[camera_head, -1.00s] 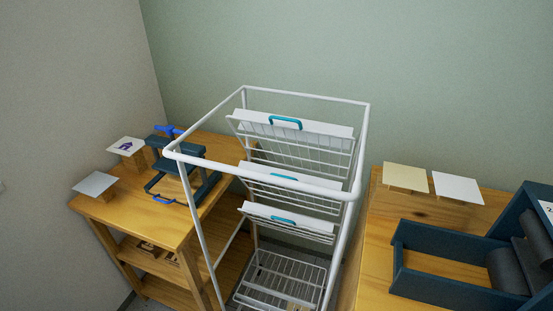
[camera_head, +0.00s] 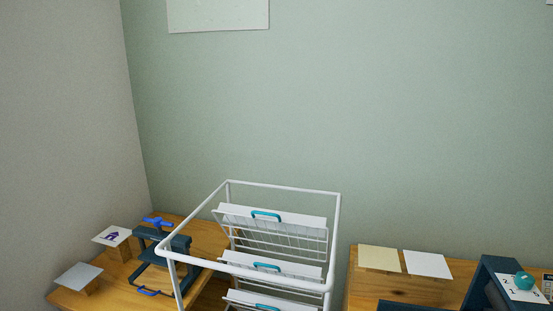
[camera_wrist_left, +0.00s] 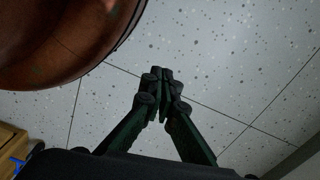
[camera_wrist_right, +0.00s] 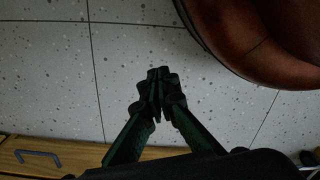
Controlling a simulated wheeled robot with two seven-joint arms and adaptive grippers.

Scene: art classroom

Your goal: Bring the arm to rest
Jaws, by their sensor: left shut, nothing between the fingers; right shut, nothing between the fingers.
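My left gripper (camera_wrist_left: 160,82) is shut and empty in the left wrist view, its fingertips together above the speckled tile floor. My right gripper (camera_wrist_right: 158,82) is also shut and empty above the floor in the right wrist view. Neither gripper nor arm shows in the head view. Neither gripper touches anything in its wrist view.
A white wire drying rack (camera_head: 334,236) with several tilted shelves stands between a left wooden table (camera_head: 212,232) with a dark press (camera_head: 178,247) and a right wooden table (camera_head: 362,285). Cards lie on both tables. Floor (camera_wrist_left: 230,60) shows below the left gripper.

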